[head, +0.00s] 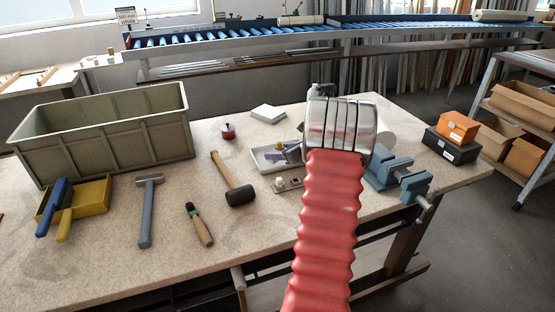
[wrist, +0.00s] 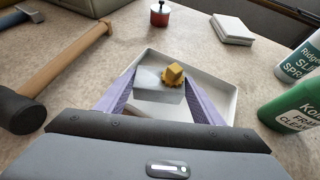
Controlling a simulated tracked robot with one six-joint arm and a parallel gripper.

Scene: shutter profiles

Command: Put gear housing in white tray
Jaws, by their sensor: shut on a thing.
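The gear housing (wrist: 156,88) is a light grey block with a yellow toothed piece on top. My gripper (wrist: 161,80) has purple fingers and is shut on the housing, one finger on each side. The white tray (wrist: 222,83) is shallow and lies around and below the fingers in the wrist view. In the head view the tray (head: 262,160) is left of my arm, with the purple fingers over its right part. I cannot tell whether the housing touches the tray floor. My arm hides the tray's right end in the head view.
A mallet (head: 232,180) lies left of the tray. Green (wrist: 289,107) and white (wrist: 299,60) spray bottles stand to the right. A blue vise (head: 398,178) is at the table's right edge.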

